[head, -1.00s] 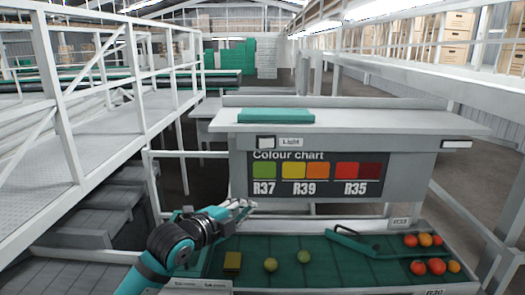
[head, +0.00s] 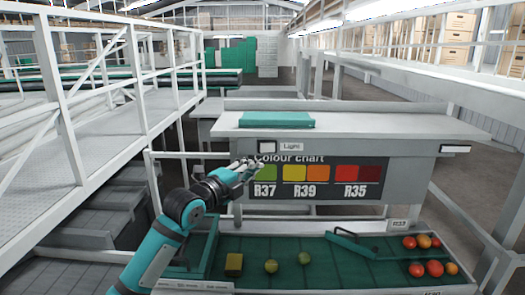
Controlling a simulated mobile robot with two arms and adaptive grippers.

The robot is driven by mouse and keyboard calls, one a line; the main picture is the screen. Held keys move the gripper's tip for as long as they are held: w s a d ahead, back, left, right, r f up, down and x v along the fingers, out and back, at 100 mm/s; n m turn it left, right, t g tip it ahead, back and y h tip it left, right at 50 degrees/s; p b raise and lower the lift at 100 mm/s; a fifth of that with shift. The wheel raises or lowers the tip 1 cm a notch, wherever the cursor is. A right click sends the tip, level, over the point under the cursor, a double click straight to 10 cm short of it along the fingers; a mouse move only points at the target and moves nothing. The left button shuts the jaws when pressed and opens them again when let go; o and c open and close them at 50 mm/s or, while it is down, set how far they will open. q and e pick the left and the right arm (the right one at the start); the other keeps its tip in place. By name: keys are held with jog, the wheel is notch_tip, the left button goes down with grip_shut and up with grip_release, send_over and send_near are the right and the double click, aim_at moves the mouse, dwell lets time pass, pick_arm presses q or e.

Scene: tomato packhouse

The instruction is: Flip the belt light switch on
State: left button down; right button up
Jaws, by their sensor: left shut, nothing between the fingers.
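The light switch (head: 267,147) is a small white plate in a dark frame on the grey panel, just left of the "Light" label (head: 291,146). I cannot tell which way its rocker is set. My left gripper (head: 252,162) is shut and empty. It shows just below and left of the switch, in front of the top left corner of the colour chart (head: 318,178). Whether its fingertips touch the panel cannot be told. My right gripper is not in view.
A white railing (head: 75,150) stands at left.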

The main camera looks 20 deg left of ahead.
aim_at(273, 150)
pick_arm(q)
jog(key=shift+w+d+p, duration=0.1)
jog(key=shift+w+p, duration=1.9)
jog(key=shift+w, duration=2.5)
